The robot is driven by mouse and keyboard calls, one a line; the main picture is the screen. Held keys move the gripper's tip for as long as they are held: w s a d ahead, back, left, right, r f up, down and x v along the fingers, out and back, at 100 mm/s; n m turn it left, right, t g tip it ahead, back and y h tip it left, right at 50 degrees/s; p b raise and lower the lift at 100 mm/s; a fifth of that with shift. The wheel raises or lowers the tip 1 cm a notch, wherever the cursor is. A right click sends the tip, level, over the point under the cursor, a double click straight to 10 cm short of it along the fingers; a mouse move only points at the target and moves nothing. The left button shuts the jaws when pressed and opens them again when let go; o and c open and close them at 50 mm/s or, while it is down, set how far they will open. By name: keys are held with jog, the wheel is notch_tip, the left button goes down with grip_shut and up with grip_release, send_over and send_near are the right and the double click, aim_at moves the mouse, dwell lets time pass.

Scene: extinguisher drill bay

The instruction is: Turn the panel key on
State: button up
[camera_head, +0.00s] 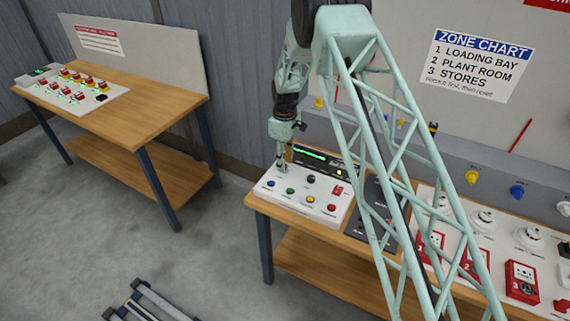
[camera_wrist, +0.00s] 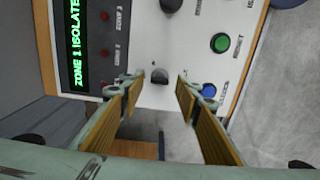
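The control panel (camera_head: 321,214) is a white sloped box on the right bench, with a green-lit display (camera_head: 310,154) along its back. In the wrist view the display (camera_wrist: 76,40) reads "ZONE 1 ISOLATE", cut off at the edge. A small dark key switch (camera_wrist: 159,77) stands on the white face near the panel's edge. My gripper (camera_wrist: 158,86) is open, its two fingers either side of the key with gaps on both sides. In the head view my gripper (camera_head: 282,160) is over the panel's left end, where it hides the key.
Beside the key are a blue button (camera_wrist: 209,90), a green button (camera_wrist: 220,43) and a black knob (camera_wrist: 171,5). Red call points (camera_head: 522,281) and detectors fill the bench to the right.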

jog(key=shift+f, duration=0.6)
jog(key=c, duration=0.9)
